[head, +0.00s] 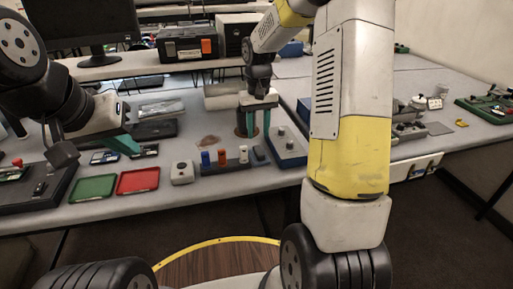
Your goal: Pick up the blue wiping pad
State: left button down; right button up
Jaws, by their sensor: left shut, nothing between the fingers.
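A small blue-grey block (261,154), which looks like the wiping pad, lies on the table at the right end of the rack of small coloured cylinders. I cannot tell for certain that it is the pad. My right gripper (258,131) points down just above and behind it. Its teal fingers are apart, with no pad between them. A dark brown cylinder (240,124) stands by its left finger; I cannot tell whether they touch. My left gripper (128,144) is shut and empty at the left, above the table behind the red tray.
A brown stain (208,141) marks the table behind the rack (226,167). A green tray (92,188), a red tray (138,180) and a white box (181,172) line the front edge. A blue-grey case (287,148) stands right of the block. My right arm hides part of the table.

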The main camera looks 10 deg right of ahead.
aim_at(259, 150)
notch_tip(259, 150, down, 8)
jog(key=shift+w+d+r, duration=0.15)
jog(key=shift+r, duration=0.1)
grip_shut()
